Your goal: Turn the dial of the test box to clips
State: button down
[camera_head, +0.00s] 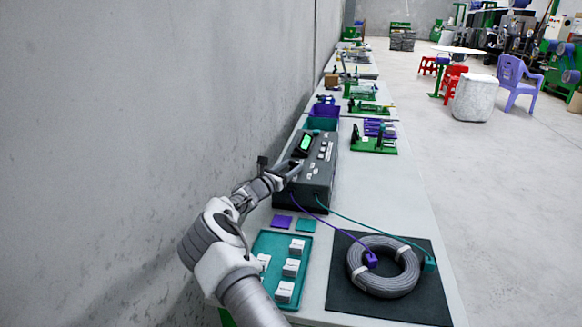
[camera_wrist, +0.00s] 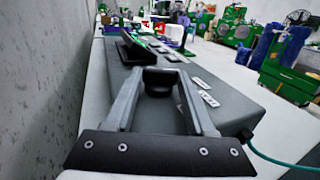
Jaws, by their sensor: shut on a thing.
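The test box (camera_head: 318,183) is a dark grey box with a lit green screen (camera_head: 306,142) and white labels on top. Its round black dial (camera_wrist: 158,81) shows in the wrist view between my two fingers. My gripper (camera_wrist: 158,84) is shut on the dial, one finger on each side. In the head view my gripper (camera_head: 291,168) reaches the box top from the left and hides the dial. The dial's pointer and the label wording are too small to read.
A coiled grey cable (camera_head: 385,288) lies on a black mat (camera_head: 340,295), with purple and teal leads running to the box. A teal tray (camera_head: 262,243) with white blocks sits near my arm. The wall (camera_head: 150,120) is close on the left.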

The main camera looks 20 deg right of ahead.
jog(key=shift+r, duration=0.2)
jog(key=shift+c, duration=1.2)
grip_release()
jog(key=shift+f, duration=0.15)
jog(key=p+v, duration=0.2)
jog(key=v, duration=1.5)
jog(key=shift+s+a, duration=0.2)
